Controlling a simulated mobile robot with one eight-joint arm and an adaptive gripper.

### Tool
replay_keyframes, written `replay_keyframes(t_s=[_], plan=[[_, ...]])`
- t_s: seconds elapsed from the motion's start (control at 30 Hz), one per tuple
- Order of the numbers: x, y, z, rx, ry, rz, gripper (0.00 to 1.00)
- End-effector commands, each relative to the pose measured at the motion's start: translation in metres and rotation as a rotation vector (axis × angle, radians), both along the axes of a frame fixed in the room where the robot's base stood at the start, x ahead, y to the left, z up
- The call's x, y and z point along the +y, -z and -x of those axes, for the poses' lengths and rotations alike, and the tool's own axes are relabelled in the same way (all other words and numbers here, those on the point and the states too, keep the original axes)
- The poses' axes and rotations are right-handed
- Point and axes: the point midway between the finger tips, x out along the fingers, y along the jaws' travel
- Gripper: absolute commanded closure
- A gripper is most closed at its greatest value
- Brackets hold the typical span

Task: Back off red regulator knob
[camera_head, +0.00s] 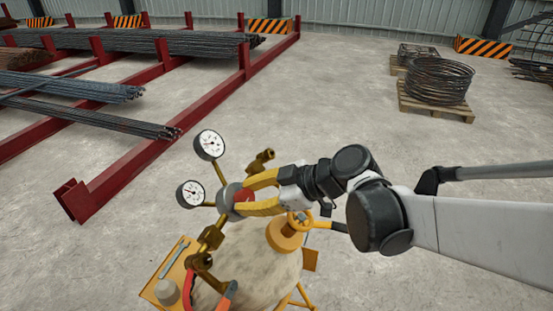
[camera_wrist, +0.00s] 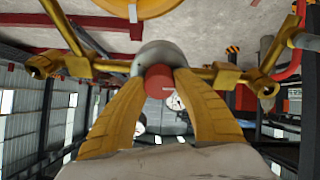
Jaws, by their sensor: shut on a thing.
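The red regulator knob (camera_wrist: 159,82) is between the two yellow fingers of my gripper (camera_wrist: 160,95) in the wrist view. The fingers touch it on both sides. In the head view my gripper (camera_head: 245,197) reaches in from the right, and only a little red of the knob (camera_head: 243,197) shows between the fingers. The knob sits on the grey regulator body (camera_wrist: 155,53), which has brass fittings on both sides. Two white round gauges, an upper one (camera_head: 209,145) and a lower one (camera_head: 190,194), stand left of the regulator.
A yellow valve handwheel (camera_head: 300,221) is just below my gripper. A pale cylinder (camera_head: 255,270) stands underneath. An orange tray (camera_head: 167,276) with a wrench is at lower left. Red racks (camera_head: 160,143) with rebar stand at left. Wire coils (camera_head: 438,82) lie at back right. Open floor lies between.

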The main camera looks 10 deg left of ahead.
Motion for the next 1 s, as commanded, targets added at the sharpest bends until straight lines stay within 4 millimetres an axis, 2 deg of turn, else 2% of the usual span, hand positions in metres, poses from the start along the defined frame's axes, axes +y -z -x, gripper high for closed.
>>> replay_keyframes(t_s=[0.5, 1.0], plan=[[0.0002, 0.0003, 0.0004, -0.282, -0.238, 0.023, 0.96], [0.0001, 0.0003, 0.0009, -0.35, -0.296, 0.03, 0.96]])
